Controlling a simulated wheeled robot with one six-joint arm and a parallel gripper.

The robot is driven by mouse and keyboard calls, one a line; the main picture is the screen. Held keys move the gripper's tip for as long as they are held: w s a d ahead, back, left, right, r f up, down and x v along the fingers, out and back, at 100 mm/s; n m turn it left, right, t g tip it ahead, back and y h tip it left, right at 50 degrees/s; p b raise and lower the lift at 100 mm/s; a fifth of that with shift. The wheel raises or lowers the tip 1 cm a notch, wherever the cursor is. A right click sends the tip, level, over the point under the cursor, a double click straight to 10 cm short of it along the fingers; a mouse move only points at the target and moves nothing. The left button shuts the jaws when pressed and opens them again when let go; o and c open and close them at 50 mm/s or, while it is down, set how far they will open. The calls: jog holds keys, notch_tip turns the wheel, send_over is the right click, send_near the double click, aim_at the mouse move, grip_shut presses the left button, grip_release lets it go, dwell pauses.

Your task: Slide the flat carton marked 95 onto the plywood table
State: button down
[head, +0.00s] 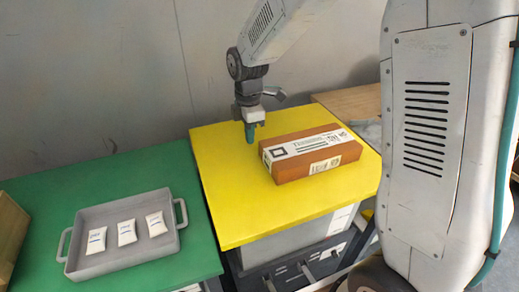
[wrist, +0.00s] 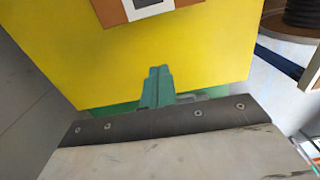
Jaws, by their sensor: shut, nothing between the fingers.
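The flat carton (head: 311,155) is an orange-brown box with a white label, lying on the yellow table. I cannot read the number 95 clearly. Part of the carton (wrist: 112,12) shows at the top of the wrist view, cut off by the frame. My gripper (head: 250,138) is just left of the carton's left end, pointing down, with its teal fingers shut and empty. In the wrist view the fingers (wrist: 155,72) are apart from the carton, with yellow surface between. The plywood table (head: 350,101) is behind and right of the yellow table, partly hidden by my arm.
The yellow table (head: 230,205) is otherwise clear. A green table (head: 50,190) stands to the left, with a grey tray (head: 88,220) holding three white packets (head: 127,232). A wooden box (head: 8,235) is at the far left edge. A grey wall (head: 100,70) stands behind.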

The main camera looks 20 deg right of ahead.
notch_tip(320, 180, down, 10)
jog(key=shift+s+r, duration=0.1)
jog(key=shift+r, duration=0.05)
jog(key=d, duration=0.2)
jog(key=shift+d, duration=1)
